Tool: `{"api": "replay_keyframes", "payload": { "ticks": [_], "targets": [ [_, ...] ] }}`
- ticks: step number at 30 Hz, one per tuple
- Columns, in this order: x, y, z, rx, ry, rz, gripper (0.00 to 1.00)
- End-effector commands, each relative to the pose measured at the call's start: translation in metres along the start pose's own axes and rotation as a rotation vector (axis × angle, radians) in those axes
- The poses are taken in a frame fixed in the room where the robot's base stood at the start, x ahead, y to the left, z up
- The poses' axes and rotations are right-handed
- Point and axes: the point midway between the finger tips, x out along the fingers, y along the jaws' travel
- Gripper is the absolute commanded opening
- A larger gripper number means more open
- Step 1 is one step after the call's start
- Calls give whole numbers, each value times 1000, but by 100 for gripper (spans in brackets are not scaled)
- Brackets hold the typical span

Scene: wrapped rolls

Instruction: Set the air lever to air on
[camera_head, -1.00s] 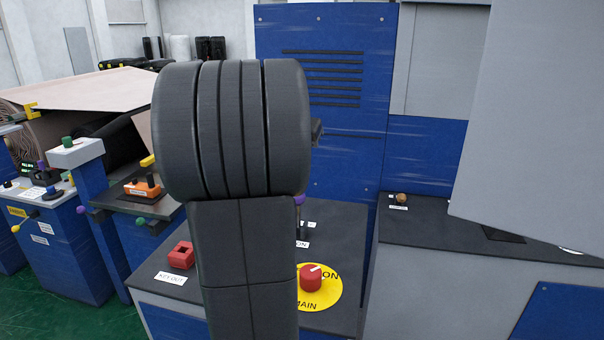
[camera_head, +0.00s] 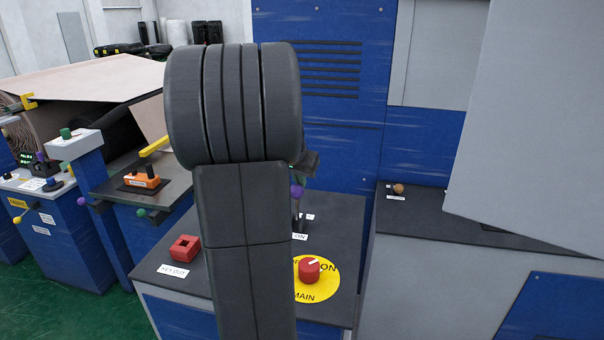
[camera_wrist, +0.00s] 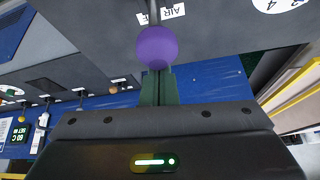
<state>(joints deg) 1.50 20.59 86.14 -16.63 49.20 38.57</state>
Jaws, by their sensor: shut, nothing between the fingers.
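The air lever has a purple ball knob (camera_head: 297,192) on a thin upright stem, on the dark console top behind the yellow disc. An "ON" label (camera_head: 299,237) lies in front of its base. In the wrist view the purple knob (camera_wrist: 157,47) is right at the tips of my gripper (camera_wrist: 158,84), with part of an "AIR" label beyond it. My gripper is shut with nothing between its fingers. I cannot tell whether the tips touch the knob. In the head view my own arm hides most of the gripper and part of the console.
A red rotary switch (camera_head: 309,269) on a yellow "MAIN" disc (camera_head: 304,291) is in front of the lever. A red key block (camera_head: 185,248) is to the left. A tall blue panel (camera_head: 345,110) stands behind. A grey sheet-like panel (camera_head: 535,110) hangs at the right.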

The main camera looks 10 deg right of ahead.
Motion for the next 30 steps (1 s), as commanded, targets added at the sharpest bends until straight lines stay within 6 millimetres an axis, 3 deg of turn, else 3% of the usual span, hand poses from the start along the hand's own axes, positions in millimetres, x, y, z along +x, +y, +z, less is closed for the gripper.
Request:
{"api": "replay_keyframes", "payload": {
  "ticks": [30],
  "targets": [
    [-3, 2, 11, 3, 79, -12, 0]
  ]
}}
